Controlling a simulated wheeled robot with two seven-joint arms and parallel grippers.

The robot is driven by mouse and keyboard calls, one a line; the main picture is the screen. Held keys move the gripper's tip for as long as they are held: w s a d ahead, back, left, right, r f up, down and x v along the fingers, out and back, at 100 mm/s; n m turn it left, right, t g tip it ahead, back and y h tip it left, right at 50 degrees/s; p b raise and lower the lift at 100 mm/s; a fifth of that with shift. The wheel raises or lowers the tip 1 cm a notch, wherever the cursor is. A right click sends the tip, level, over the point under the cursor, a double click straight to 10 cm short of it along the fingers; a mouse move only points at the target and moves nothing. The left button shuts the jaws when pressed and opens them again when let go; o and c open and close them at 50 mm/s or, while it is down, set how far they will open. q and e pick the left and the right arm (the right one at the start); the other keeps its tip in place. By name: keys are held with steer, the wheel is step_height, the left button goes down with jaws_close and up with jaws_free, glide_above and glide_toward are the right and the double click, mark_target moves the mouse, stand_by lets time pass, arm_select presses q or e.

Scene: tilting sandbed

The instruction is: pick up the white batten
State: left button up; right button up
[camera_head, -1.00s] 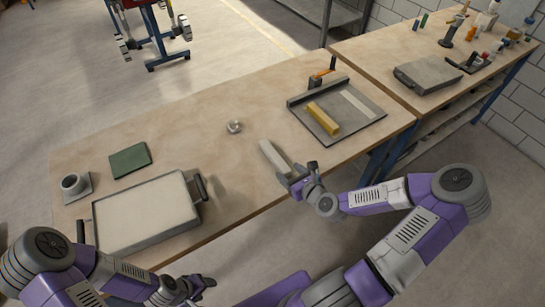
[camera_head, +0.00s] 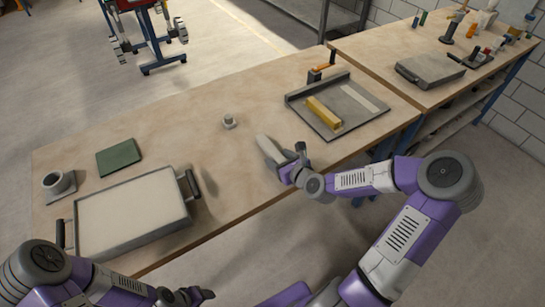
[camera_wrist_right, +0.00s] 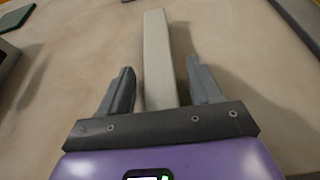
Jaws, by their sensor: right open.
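The white batten (camera_head: 268,147) is a pale, off-white bar lying on the wooden table near its front edge. In the right wrist view the batten (camera_wrist_right: 157,50) runs away from me between the two fingers, with its near end hidden behind the gripper's palm. My right gripper (camera_head: 290,163) is open around the near part of the batten, with a gap visible on each side. My left gripper (camera_head: 198,294) is low in the head view, short of the table's front edge; its fingers are too small to tell open or shut.
A grey tray (camera_head: 297,104) with a yellow block (camera_head: 323,113) and a pale strip (camera_head: 360,97) lies beyond the batten. A metal knob (camera_head: 229,121) stands left of it.

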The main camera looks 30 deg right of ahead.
steer(key=shift+w+f, duration=0.1)
steer(key=shift+w, duration=0.1)
steer(key=shift+c, duration=0.5)
steer(key=c, duration=1)
